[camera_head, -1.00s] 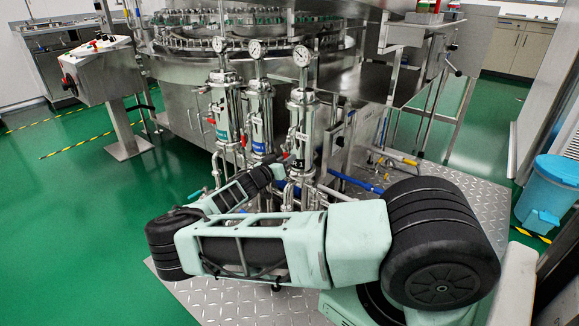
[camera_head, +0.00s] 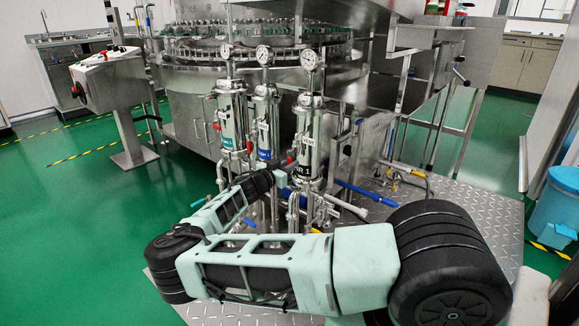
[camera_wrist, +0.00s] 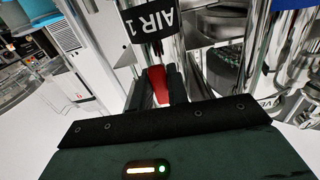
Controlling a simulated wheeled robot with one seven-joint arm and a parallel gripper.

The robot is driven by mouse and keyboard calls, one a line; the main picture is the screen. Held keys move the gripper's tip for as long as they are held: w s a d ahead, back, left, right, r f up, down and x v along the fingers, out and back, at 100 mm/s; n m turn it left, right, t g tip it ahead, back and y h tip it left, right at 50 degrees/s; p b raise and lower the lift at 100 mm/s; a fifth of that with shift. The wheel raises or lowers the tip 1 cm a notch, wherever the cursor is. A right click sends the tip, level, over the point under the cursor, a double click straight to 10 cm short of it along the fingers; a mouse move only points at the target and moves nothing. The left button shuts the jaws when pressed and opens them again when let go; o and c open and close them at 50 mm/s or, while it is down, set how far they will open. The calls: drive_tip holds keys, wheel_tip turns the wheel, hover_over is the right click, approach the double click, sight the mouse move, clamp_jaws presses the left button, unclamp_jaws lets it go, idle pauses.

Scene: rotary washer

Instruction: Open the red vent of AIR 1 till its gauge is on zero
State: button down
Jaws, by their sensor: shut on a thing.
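The AIR 1 housing (camera_head: 307,130) is the right one of three upright steel filter housings, with a black label (camera_head: 307,158). Its round gauge (camera_head: 308,60) stands on top; the needle is too small to read. In the wrist view the black AIR 1 label (camera_wrist: 149,20) appears turned over, with the red vent handle (camera_wrist: 158,84) just below it. My gripper (camera_wrist: 160,80) is shut on the red vent handle, a dark finger on either side. In the head view my gripper (camera_head: 281,176) reaches the gap between the middle and right housings, partly hidden by my arm.
The middle housing (camera_head: 265,112) with a blue label and the left housing (camera_head: 231,120) with a teal label stand close by, each with a gauge. Blue-handled pipes (camera_head: 352,190) run low at the right. The washer (camera_head: 190,110) stands behind. The green floor is clear at left.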

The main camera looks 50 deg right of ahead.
drive_tip(key=c, duration=1.4)
unclamp_jaws()
drive_tip(key=shift+o, duration=0.2)
drive_tip(key=shift+a, duration=0.1)
drive_tip(key=s+a+p, duration=0.1)
drive_tip(key=a+p, duration=0.1)
drive_tip(key=a, duration=1.5)
drive_tip(key=shift+s+a+p, duration=0.15)
drive_tip(key=shift+p, duration=0.2)
